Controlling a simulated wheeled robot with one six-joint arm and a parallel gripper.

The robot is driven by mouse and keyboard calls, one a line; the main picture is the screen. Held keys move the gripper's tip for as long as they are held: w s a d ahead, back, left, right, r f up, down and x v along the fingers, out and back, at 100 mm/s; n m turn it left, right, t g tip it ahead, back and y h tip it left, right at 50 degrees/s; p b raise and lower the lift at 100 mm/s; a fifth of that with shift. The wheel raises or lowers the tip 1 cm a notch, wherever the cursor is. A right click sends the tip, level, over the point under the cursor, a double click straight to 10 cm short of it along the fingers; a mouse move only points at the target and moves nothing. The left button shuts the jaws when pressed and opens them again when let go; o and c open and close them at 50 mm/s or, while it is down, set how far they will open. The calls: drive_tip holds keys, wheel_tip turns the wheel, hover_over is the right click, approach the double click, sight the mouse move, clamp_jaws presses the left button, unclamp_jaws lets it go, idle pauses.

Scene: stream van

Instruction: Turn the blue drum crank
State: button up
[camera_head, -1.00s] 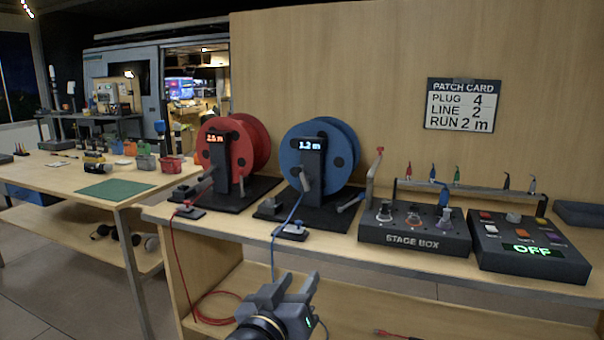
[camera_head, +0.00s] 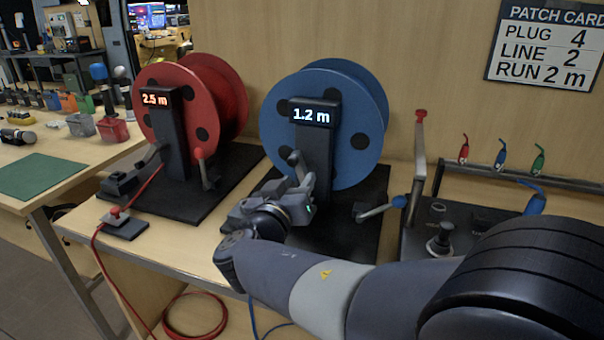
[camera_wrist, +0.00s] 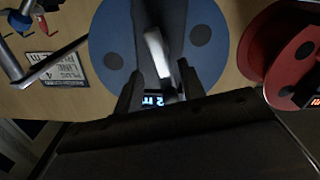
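The blue drum (camera_head: 355,110) stands on a black base on the bench, its display (camera_head: 312,115) reading 1.2 m. Its grey crank (camera_head: 296,160) is on the front of the black post, partly hidden by my gripper (camera_head: 303,180). In the wrist view the blue drum (camera_wrist: 105,35) fills the middle. A pale crank part (camera_wrist: 158,55) shows between the two dark fingers of my gripper (camera_wrist: 158,88). The fingers are apart, with a gap on both sides of it. A lever with a blue knob (camera_head: 398,201) stands right of the post.
The red drum (camera_head: 185,90), reading 2.5 m, is to the left. The stage box (camera_head: 415,240) and a rack with coloured plugs (camera_head: 500,155) are at the right. The wall card (camera_head: 545,45) reads PLUG 4, LINE 2, RUN 2 m. My arm covers the front right.

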sight(300, 176)
drive_tip(key=shift+x, duration=2.3)
drive_tip(key=shift+a, duration=0.1)
drive_tip(key=shift+c, duration=0.2)
drive_tip(key=shift+f, duration=0.1)
clamp_jaws()
